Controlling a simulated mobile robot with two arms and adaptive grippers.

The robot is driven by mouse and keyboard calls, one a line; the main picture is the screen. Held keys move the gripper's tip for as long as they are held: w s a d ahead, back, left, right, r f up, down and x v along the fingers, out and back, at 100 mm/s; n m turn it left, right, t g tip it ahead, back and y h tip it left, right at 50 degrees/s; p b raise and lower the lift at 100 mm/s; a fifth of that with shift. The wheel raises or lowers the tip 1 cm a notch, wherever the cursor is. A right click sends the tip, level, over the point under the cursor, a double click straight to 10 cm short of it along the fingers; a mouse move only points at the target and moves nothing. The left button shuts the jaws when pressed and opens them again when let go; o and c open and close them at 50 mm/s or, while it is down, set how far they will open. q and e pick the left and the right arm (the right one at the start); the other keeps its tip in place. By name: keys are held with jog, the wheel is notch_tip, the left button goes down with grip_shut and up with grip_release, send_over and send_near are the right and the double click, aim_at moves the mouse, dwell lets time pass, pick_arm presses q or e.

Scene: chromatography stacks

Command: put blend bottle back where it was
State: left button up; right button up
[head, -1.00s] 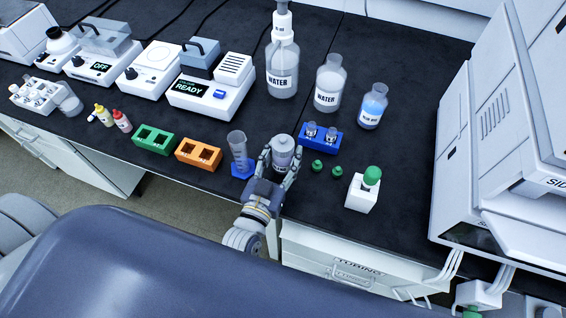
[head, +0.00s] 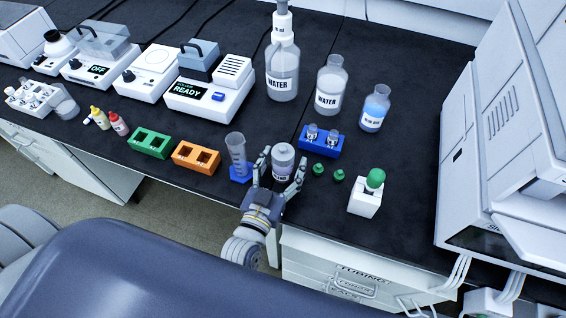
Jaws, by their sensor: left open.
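The blend bottle, as I take it, is the small grey-lidded bottle (head: 283,158) with a white label, standing upright on the black bench near its front edge. The label is too small to read surely. My left gripper (head: 279,174) is open, with one finger on each side of the bottle and visible gaps between fingers and bottle. The bottle stands just right of a graduated cylinder (head: 237,152) with a blue base. My right gripper is not in view.
A blue rack (head: 321,143) with two vials and two green caps (head: 318,169) sit close to the right. A white holder (head: 364,203) with a green top stands further right. Orange (head: 196,158) and green (head: 150,143) racks lie left. Water bottles (head: 327,92) stand behind.

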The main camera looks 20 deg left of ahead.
pick_arm(q)
jog(key=shift+r, duration=0.1)
jog(key=shift+s, duration=0.15)
jog(key=s, duration=1.1)
jog(key=shift+s+a+b, duration=0.3)
jog(key=shift+s+b, duration=0.05)
jog(key=shift+b, duration=0.05)
